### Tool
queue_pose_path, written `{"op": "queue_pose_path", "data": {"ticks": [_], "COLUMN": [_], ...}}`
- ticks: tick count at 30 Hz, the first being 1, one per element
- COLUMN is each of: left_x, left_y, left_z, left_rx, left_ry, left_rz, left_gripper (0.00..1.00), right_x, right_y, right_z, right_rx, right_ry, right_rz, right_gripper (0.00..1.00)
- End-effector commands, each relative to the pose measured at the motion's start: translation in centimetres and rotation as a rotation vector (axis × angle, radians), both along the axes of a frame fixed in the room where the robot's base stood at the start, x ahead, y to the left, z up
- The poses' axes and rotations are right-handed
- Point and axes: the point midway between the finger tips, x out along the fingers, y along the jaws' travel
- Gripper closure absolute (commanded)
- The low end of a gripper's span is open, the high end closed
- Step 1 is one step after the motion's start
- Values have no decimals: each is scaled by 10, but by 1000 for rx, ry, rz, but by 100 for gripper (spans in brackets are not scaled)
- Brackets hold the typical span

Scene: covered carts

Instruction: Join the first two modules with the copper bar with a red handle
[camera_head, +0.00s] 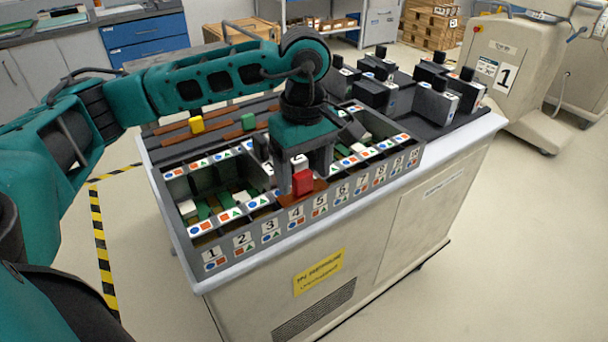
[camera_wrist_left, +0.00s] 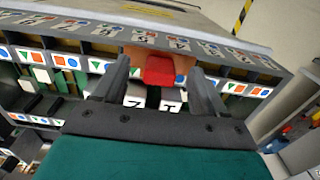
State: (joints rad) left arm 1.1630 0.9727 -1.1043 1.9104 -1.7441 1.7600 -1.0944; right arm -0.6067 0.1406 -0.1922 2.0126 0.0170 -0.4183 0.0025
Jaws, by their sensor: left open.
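The copper bar (camera_head: 293,198) with the red handle (camera_head: 303,183) is at the cart's front rail, near labels 4 and 5. In the left wrist view its red handle (camera_wrist_left: 160,71) shows between the fingers, with the copper plate (camera_wrist_left: 152,52) beyond it. My left gripper (camera_head: 302,174) points down with its fingers open on either side of the handle, apart from it. White-topped modules (camera_head: 187,208) sit low in the bay behind labels 1 to 3. I cannot tell exactly which slots they fill. My right gripper is not in view.
Bars with a yellow handle (camera_head: 197,125) and a green handle (camera_head: 248,121) lie on the back rails. Several black-and-grey units (camera_head: 435,103) stand on the cart's right. Another cart (camera_head: 505,75) stands behind right. Floor is clear in front.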

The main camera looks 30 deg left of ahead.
Motion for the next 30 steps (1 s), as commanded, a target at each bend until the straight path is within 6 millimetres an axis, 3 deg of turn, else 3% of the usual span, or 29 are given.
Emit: {"op": "queue_pose_path", "data": {"ticks": [9, 15, 30], "left_x": [1, 1, 0], "left_y": [0, -1, 0], "left_z": [74, 103, 112], "left_rx": [-2, 0, 0], "left_ry": [-5, -3, -1], "left_rz": [-2, -1, -1], "left_gripper": [28, 28, 28], "right_x": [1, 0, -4], "right_y": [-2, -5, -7], "right_z": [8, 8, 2], "right_rx": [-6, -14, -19], "right_ry": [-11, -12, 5], "right_rz": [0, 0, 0], "right_gripper": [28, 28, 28]}}
